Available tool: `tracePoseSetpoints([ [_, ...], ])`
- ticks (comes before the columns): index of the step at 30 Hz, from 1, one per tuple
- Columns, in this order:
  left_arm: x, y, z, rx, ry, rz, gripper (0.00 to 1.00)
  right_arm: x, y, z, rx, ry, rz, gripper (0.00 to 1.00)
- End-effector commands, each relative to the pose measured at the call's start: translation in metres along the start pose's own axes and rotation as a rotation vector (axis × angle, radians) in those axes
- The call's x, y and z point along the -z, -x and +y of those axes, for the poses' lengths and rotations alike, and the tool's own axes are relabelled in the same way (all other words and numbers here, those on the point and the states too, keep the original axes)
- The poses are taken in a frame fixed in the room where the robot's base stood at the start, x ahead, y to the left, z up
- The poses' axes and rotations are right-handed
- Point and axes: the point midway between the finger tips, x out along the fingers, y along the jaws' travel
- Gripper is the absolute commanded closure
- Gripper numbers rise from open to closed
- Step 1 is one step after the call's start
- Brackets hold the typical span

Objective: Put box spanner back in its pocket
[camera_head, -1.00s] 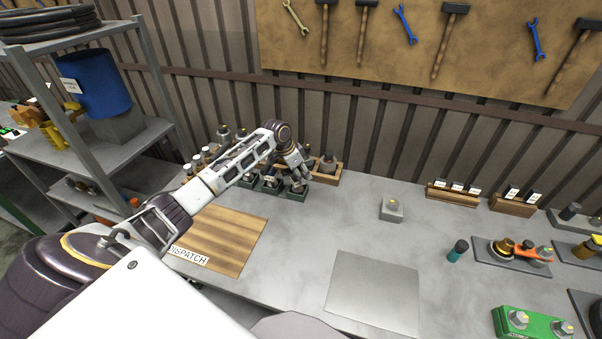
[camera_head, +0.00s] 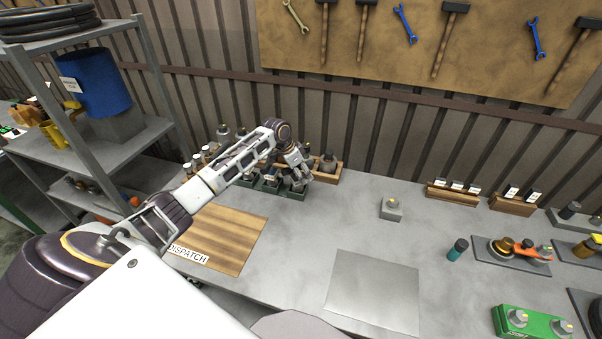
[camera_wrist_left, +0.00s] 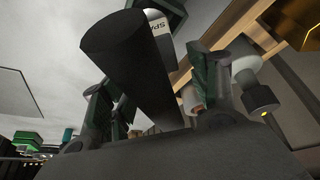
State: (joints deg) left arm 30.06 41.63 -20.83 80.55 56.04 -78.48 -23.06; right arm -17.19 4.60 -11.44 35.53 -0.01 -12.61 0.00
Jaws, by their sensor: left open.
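A dark cylinder (camera_wrist_left: 125,45), which looks like the box spanner, stands between the fingers of my left gripper (camera_wrist_left: 160,100) in the left wrist view. My left gripper is open around it; contact with the fingers cannot be told. A white card (camera_wrist_left: 158,32) with partly hidden lettering starting "SP" is behind the cylinder. In the head view my left gripper (camera_head: 296,172) is low over the dark green pockets (camera_head: 268,183) at the back of the bench. There the gripper hides the cylinder and its pocket. My right gripper is not in view.
Wooden holders (camera_head: 327,172) with grey parts stand close behind my left gripper. A wooden dispatch board (camera_head: 225,235) lies in front of it. A grey block (camera_head: 391,209) and a bare metal plate (camera_head: 373,290) are to the right. The bench between them is clear.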

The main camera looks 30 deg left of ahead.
Motion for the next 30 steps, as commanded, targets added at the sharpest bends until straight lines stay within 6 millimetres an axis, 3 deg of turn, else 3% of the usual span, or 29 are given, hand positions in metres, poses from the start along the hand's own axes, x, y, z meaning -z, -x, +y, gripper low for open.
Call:
tracePoseSetpoints([
  [8,0.000,0.024,-0.001,0.002,-0.001,0.001,0.40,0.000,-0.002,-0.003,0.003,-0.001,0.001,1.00],
  [24,0.000,0.100,-0.001,0.002,0.000,0.000,0.40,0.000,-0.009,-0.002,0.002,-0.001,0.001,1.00],
  [30,0.000,0.116,0.000,0.000,0.000,0.000,0.40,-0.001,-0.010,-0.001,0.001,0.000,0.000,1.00],
])
